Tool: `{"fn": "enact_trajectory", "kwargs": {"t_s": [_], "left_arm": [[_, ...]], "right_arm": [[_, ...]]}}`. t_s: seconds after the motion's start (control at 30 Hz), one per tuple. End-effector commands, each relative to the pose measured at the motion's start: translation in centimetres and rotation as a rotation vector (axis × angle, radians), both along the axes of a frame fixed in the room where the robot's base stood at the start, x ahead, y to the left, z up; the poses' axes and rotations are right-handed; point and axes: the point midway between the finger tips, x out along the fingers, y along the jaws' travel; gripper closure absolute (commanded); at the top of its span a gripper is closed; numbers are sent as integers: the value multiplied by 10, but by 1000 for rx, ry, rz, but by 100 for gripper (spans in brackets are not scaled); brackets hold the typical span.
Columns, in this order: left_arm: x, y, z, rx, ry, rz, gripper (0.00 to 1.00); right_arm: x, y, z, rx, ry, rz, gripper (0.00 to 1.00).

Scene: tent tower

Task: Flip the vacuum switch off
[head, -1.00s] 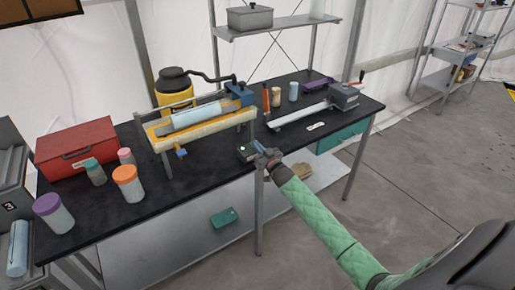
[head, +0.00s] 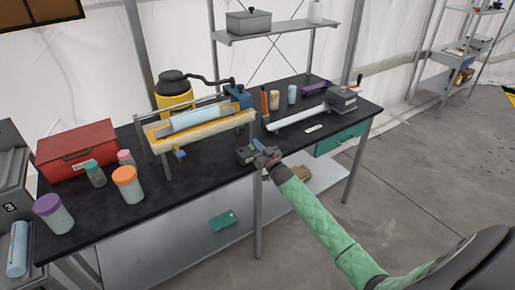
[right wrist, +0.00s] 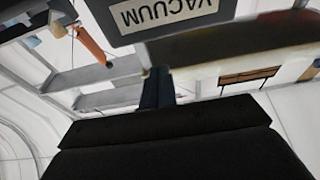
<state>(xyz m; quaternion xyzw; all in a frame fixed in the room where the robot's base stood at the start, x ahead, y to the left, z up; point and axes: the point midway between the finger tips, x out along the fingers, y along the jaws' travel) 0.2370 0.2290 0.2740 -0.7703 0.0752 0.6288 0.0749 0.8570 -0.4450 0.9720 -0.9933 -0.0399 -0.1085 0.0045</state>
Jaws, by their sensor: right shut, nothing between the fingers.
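The vacuum switch box (head: 244,154) is a small dark grey box at the front edge of the black table in the head view. In the right wrist view its face with an upside-down VACUUM label (right wrist: 168,9) fills the top. My right gripper (head: 262,155) is shut and empty, at the right side of the box in the head view. In the right wrist view its closed fingertips (right wrist: 157,78) lie just below the label. The switch lever itself is hidden or too small to make out, and I cannot tell whether the fingers touch it. My left gripper is not in view.
The black table (head: 205,188) holds a yellow-edged trough (head: 205,124) with a light blue roll, a red toolbox (head: 77,146), several lidded jars and a long grey sealer (head: 298,116). A green box (head: 222,220) lies on the lower shelf. Open floor lies to the right.

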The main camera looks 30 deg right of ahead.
Motion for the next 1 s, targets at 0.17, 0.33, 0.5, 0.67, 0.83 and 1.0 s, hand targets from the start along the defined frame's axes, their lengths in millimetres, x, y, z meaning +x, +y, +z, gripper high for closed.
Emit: {"fn": "enact_trajectory", "kwargs": {"t_s": [0.17, 0.33, 0.5, 0.67, 0.83, 1.0], "left_arm": [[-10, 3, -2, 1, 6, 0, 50], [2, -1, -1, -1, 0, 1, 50], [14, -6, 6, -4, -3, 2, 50], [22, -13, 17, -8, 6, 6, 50], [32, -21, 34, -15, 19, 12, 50], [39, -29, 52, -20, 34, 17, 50]], "right_arm": [[4, 0, 12, -1, -1, 1, 100], [-7, -1, 1, 0, 1, 1, 100], [-19, -2, -6, 0, 1, 1, 100], [-32, -3, -14, 0, 1, 1, 100], [-50, -5, -26, 0, 1, 1, 100], [-67, -6, -34, 0, 1, 1, 100]]}}
